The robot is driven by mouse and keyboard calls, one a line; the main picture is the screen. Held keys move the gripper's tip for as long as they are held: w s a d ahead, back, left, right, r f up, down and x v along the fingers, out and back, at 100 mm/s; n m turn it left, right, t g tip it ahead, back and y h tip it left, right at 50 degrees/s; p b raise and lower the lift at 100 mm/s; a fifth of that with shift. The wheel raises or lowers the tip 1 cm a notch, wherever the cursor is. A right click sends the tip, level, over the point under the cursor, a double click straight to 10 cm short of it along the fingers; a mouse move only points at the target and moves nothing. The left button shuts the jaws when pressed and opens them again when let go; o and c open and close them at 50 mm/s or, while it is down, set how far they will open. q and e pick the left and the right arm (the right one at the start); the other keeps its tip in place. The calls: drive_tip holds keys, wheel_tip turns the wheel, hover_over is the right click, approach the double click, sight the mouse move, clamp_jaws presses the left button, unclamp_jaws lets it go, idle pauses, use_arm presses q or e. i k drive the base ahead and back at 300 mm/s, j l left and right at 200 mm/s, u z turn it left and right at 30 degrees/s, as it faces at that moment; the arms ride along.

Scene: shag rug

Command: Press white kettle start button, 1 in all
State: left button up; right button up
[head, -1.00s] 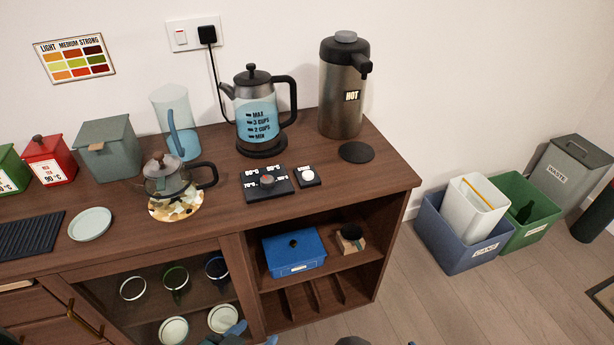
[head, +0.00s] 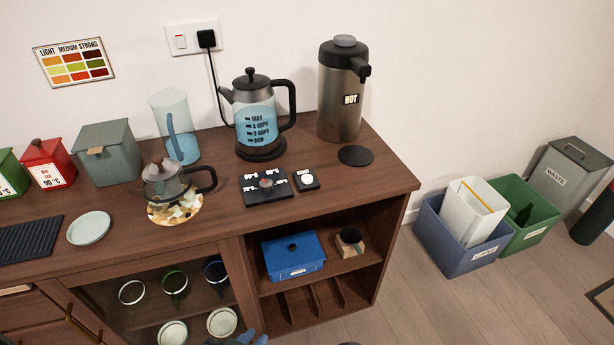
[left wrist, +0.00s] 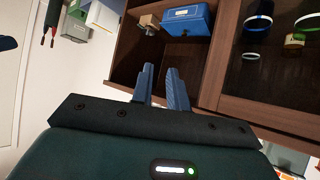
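The white round start button (head: 306,178) sits on a small black pad on the wooden counter, in front of the kettle. The kettle (head: 257,120) has a black lid and handle, and a clear body with blue liquid and level marks. It stands upright on a black base (head: 262,149). My left gripper (head: 254,339) shows only at the bottom edge of the head view, below and in front of the counter, well apart from the button. In the left wrist view its two blue fingers (left wrist: 160,72) have a narrow gap with nothing between them. My right gripper is not in view.
A black pad with temperature labels and a reddish knob (head: 267,188) lies just left of the button. A glass teapot (head: 166,182) stands farther left, and a HOT dispenser (head: 341,95) behind right. The counter's front edge and open shelf with a blue box (head: 293,258) face my left gripper.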

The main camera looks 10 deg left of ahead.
sight(306, 178)
drive_tip(key=i+l+u, duration=0.15)
drive_tip(key=l, duration=0.2)
drive_tip(key=i+l+u, duration=0.15)
drive_tip(key=l, duration=0.2)
drive_tip(key=l+u, duration=0.1)
drive_tip(key=l, duration=0.3)
drive_tip(key=i+l+u, duration=0.35)
drive_tip(key=l, duration=0.25)
drive_tip(key=i+l+u, duration=0.15)
drive_tip(key=l, duration=0.2)
drive_tip(key=i+l+u, duration=0.2)
drive_tip(key=i, duration=0.2)
